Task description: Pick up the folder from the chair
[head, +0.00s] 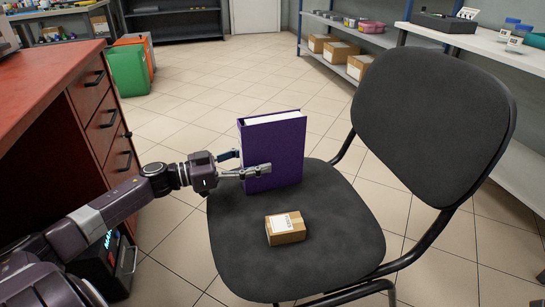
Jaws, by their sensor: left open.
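A purple folder (283,152) stands upright on the seat of a black chair (330,255), near the seat's far left edge. My left gripper (256,163) comes in from the left at the folder's spine side. Its jaws are open: one finger overlaps the folder's near face and the other shows by its left edge. I cannot tell whether either finger touches the folder. My right gripper is not in view.
A small cardboard box (285,228) lies on the seat in front of the folder. The chair's backrest (435,120) rises at the right. A red-topped drawer cabinet (95,110) stands at the left. Shelves with boxes (340,52) line the right wall.

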